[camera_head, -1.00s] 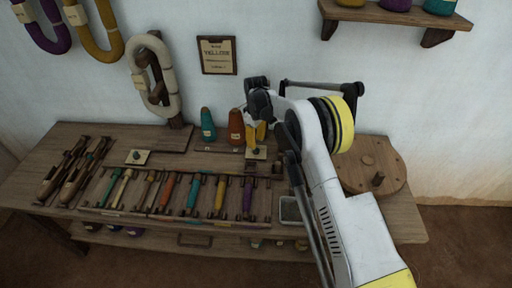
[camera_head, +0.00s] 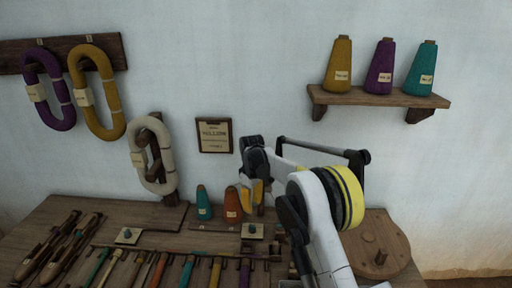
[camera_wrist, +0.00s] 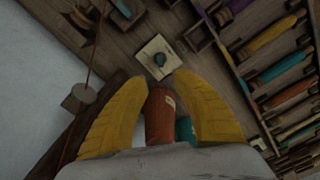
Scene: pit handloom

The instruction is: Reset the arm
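My gripper (camera_head: 257,207) is above the back of the wooden table, just right of the orange cone of yarn (camera_head: 232,204). Nothing is held. My arm reaches in from the lower right of the head view, bent at a joint with a yellow band.
A wall shelf (camera_head: 380,97) with three cones is at the upper right. Looped hanks (camera_head: 96,92) hang at the left, and a cream hank (camera_head: 153,156) stands at the back. A round wooden piece (camera_head: 372,240) lies right of my arm. Several coloured bobbins (camera_head: 160,268) lie in front.

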